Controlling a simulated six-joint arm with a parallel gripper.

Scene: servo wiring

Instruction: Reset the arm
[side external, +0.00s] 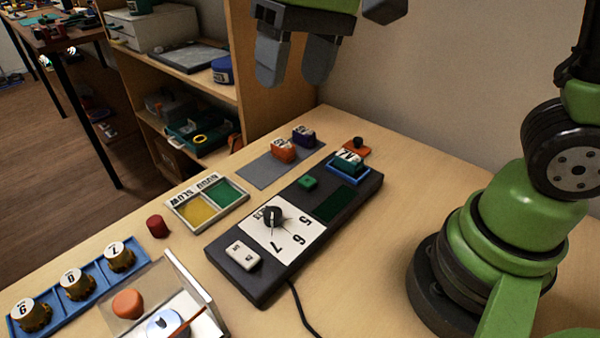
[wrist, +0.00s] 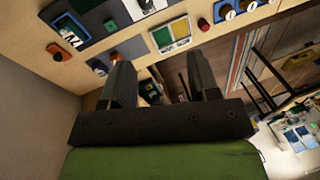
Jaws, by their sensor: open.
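My gripper (side external: 296,62) is at the top of the side external view, raised well above the table, fingers pointing down. Its two grey fingers are apart with nothing between them. In the wrist view my gripper (wrist: 165,85) also shows open and empty. Below stands the black control box (side external: 228,258) with a dial (side external: 272,216), a white switch (side external: 243,256), a green button (side external: 308,182) and a teal servo (side external: 348,162) in a blue socket at its far end.
An orange and a purple servo (side external: 304,136) are on or beside a grey mat (side external: 262,172). A yellow-green tray (side external: 185,216), a red knob (side external: 157,226), a blue rack of gold knobs (side external: 57,298) and a clear-walled box (side external: 190,268) stand leftward. Wooden shelves (side external: 262,60) rise behind. A cable runs forward.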

